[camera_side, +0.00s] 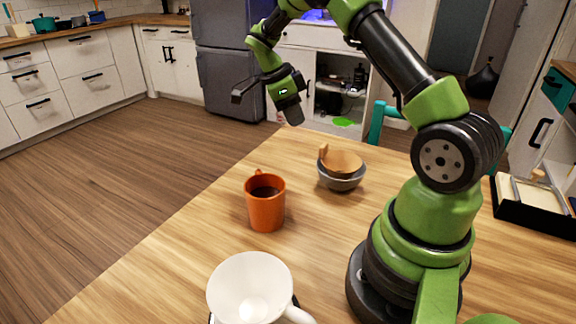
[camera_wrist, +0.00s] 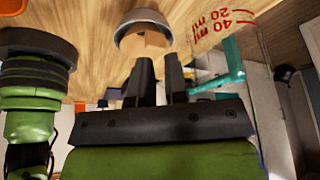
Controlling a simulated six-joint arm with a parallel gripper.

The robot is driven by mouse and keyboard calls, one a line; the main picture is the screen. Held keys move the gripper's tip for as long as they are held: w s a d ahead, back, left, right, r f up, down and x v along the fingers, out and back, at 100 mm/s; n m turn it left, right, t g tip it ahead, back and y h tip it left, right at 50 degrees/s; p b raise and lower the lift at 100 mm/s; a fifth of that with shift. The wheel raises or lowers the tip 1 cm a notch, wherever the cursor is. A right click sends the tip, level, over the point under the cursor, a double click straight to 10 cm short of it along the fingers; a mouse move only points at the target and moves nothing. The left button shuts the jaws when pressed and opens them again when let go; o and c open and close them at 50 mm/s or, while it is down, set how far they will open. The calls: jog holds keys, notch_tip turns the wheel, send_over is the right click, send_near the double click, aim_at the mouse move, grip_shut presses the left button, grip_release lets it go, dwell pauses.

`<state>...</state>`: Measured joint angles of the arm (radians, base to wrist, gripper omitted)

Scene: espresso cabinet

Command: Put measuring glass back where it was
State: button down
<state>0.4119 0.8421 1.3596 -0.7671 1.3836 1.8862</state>
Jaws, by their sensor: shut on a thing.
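The measuring glass shows in the wrist view as clear glass with red 20 and 40 ml marks (camera_wrist: 222,22), close to the camera at the upper right. Its clear outline is hard to make out. My gripper (camera_wrist: 165,66) has its two dark fingers close together and is shut on the glass. In the side view my gripper (camera_side: 292,114) hangs in the air beyond the table's far edge, in front of the open cabinet (camera_side: 340,75). I cannot make out the glass in the side view.
The wooden table (camera_side: 185,240) carries an orange mug (camera_side: 266,210), a grey bowl (camera_side: 342,182) with a wooden piece in it, and a white cup (camera_side: 240,290). A teal chair (camera_side: 377,122) stands at the far edge. A black-rimmed tray (camera_side: 525,218) lies at the right.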

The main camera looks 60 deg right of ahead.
notch_tip(320, 180, down, 12)
jog(key=shift+f, duration=0.2)
dwell(0.4)
jog(key=c, duration=1.1)
grip_release()
jog(key=shift+f, duration=0.1)
jog(key=shift+c, duration=0.2)
